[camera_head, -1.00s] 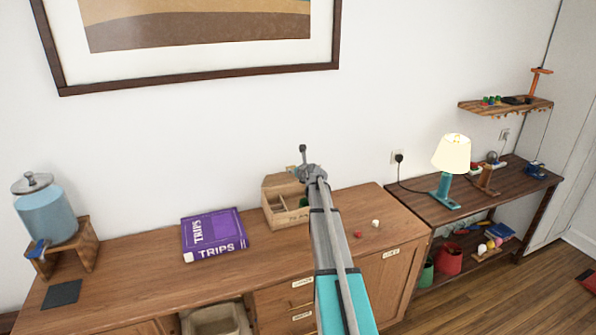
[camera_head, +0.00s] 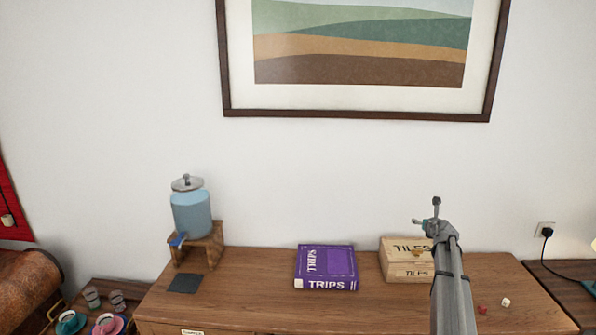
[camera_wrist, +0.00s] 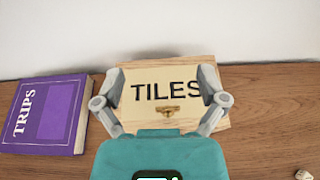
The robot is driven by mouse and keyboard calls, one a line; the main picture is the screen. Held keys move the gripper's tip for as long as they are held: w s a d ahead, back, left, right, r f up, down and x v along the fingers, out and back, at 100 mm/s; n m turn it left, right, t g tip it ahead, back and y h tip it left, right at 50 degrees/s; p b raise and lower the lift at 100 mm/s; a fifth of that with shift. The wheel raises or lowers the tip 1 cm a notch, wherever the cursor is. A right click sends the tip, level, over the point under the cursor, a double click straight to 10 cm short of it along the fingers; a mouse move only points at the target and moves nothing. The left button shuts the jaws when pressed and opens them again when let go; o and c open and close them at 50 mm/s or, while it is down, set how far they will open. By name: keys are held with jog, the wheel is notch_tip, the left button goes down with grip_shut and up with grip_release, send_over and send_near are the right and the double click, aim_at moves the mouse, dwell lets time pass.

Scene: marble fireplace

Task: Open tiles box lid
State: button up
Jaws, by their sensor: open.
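The tiles box (camera_head: 410,270) is a pale wooden box on the sideboard against the wall. Its lid (camera_head: 402,246), marked TILES, looks shut. In the wrist view the lid (camera_wrist: 160,76) faces me, with a brass clasp (camera_wrist: 169,111) at its near edge. My gripper (camera_head: 434,212) shows at the box's right side in the head view. In the wrist view my gripper (camera_wrist: 163,84) is open and empty, its fingers spread over either side of the lid. I cannot tell whether they touch it. The right finger covers the last letter's edge.
A purple TRIPS book (camera_head: 326,268) lies left of the box. A red die (camera_head: 482,310) and a white die (camera_head: 505,302) lie to its right. A blue drink dispenser (camera_head: 191,214) stands farther left on a wooden stand. The wall is close behind.

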jog(key=s+a+r+m+t+h, duration=0.1)
jog(key=s+a+r+m+h, duration=0.3)
jog(key=m, duration=0.5)
jog(key=s+a+r+m+h, duration=0.2)
jog(key=s+a+m+h, duration=0.25)
jog(key=m, duration=0.45)
jog(key=s+a+f+m+g+y, duration=0.3)
jog(key=s+a+f+m+g, duration=0.6)
jog(key=s+a+f+m, duration=0.5)
jog(key=s+a+f+m+g+y, duration=0.1)
jog(key=s+a+f+g+y, duration=0.1)
jog(key=s+a, duration=0.6)
jog(key=s+a+f+g+y, duration=0.2)
jog(key=s+a+y, duration=0.3)
jog(key=s+a, duration=0.3)
jog(key=shift+s+a+f+m+g+y, duration=0.15)
jog(key=shift+a+m+g+y, duration=0.2)
jog(key=shift+g, duration=0.55)
